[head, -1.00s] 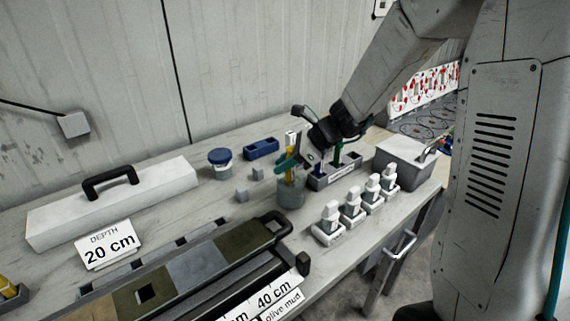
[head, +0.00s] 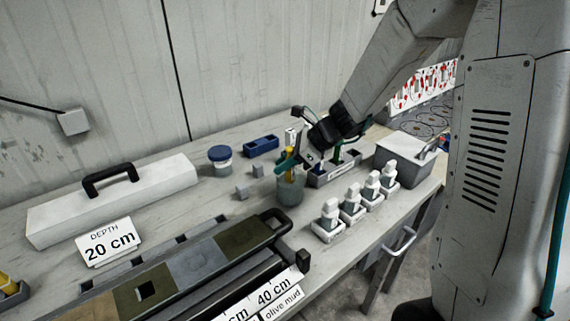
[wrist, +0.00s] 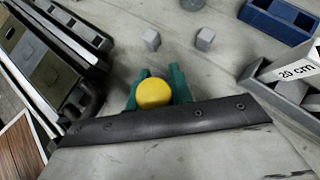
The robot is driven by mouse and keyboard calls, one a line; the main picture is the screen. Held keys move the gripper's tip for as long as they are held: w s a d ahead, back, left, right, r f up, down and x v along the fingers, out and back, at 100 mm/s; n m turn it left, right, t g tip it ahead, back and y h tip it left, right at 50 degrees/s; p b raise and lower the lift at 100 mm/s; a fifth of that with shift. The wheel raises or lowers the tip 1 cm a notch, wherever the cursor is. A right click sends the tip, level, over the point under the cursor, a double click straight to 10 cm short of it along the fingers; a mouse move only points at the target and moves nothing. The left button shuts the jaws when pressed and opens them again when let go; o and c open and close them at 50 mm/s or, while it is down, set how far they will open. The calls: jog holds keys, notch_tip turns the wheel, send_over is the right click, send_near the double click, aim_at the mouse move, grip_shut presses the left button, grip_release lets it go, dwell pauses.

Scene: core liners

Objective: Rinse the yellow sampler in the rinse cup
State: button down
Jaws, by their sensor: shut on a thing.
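My gripper (head: 288,163), with green fingers, is shut on the yellow sampler (head: 289,153). In the head view the sampler stands about upright, its lower part inside the translucent grey rinse cup (head: 291,193). The gripper is just above the cup's rim. In the wrist view the sampler's round yellow end (wrist: 153,93) shows between the green fingertips (wrist: 154,90). The cup is hidden there. Whether the sampler touches the cup's bottom cannot be told.
A grey rack (head: 320,178) stands behind and right of the cup, with bottles (head: 351,202) in front of it. The core liner (head: 200,262) is front left.

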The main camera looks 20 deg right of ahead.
jog(key=shift+r, duration=0.45)
notch_tip(320, 180, up, 8)
jog(key=shift+r, duration=0.25)
dwell(0.7)
dwell(0.9)
